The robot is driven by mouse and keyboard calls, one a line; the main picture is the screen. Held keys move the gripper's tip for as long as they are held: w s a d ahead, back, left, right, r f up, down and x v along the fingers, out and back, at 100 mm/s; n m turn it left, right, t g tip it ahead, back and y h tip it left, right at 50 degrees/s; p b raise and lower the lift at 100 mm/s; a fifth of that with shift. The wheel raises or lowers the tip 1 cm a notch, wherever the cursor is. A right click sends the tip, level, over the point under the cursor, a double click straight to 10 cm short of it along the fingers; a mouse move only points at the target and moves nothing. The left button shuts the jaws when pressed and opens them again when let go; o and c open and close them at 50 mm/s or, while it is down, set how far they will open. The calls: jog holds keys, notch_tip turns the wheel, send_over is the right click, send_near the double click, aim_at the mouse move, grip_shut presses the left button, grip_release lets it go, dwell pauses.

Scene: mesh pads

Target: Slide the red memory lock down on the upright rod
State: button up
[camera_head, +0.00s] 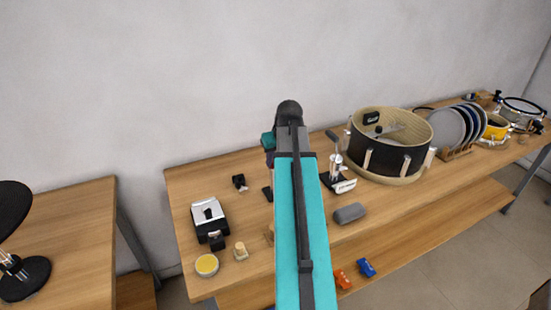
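My arm stretches up the middle of the picture and hides part of the table behind it. I cannot make out my gripper or its fingers. A short upright metal rod (336,166) stands on a dark base with a pale label, just right of my arm. A dark piece sits at its top. I see no red lock on it. A small orange-red piece (342,279) lies low, near the lower shelf, beside a blue one (366,267). I cannot tell whether the red piece is the memory lock.
A drum shell (388,161) stands right of the rod, with plates (447,128) and a small drum (522,107) beyond. A grey rounded block (350,213) lies near the front edge. A silver-black device (209,217) and yellow-topped tin (207,265) sit left.

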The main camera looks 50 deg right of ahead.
dwell(0.3)
jog(key=o, duration=1.2)
jog(key=shift+b+v, duration=1.4)
jog(key=shift+v, duration=5.5)
jog(key=shift+s, duration=0.15)
